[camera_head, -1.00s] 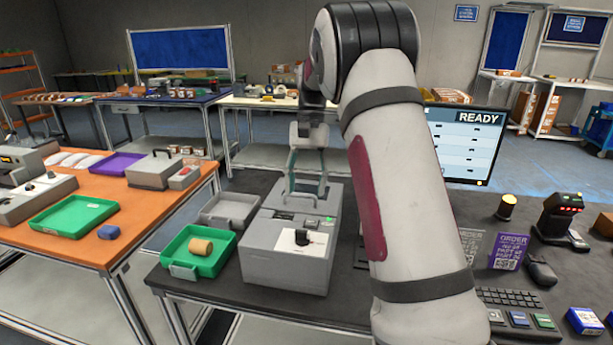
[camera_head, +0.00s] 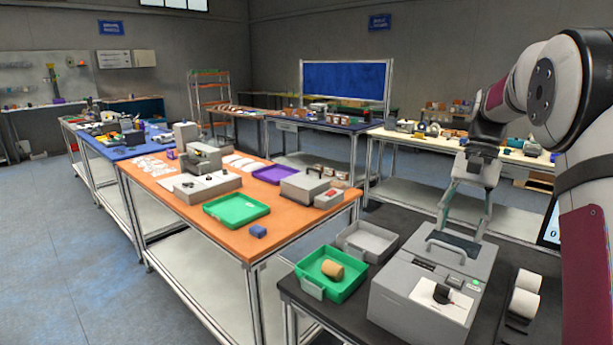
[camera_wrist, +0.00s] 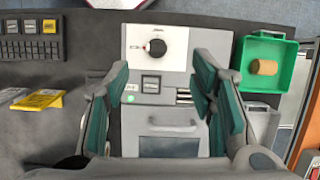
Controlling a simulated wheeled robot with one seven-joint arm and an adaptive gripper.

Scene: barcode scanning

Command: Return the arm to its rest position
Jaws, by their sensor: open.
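My gripper (camera_head: 463,218) hangs pointing down above the grey box-shaped machine (camera_head: 398,309) on the dark table, at the right of the head view. In the wrist view my gripper (camera_wrist: 163,76) has its two green-padded fingers spread well apart, with nothing between them. The machine's handle, dark panel and black knob (camera_wrist: 156,47) show below the fingers. My arm rises along the right edge of the head view and is partly cut off there.
A green tray (camera_head: 352,291) with a tan cylinder (camera_head: 332,269) and an empty grey tray (camera_head: 346,251) stand left of the machine. White rolls (camera_head: 524,303) stand to its right. An orange-topped table (camera_head: 160,186) is further left. Yellow packets (camera_wrist: 38,100) show in the wrist view.

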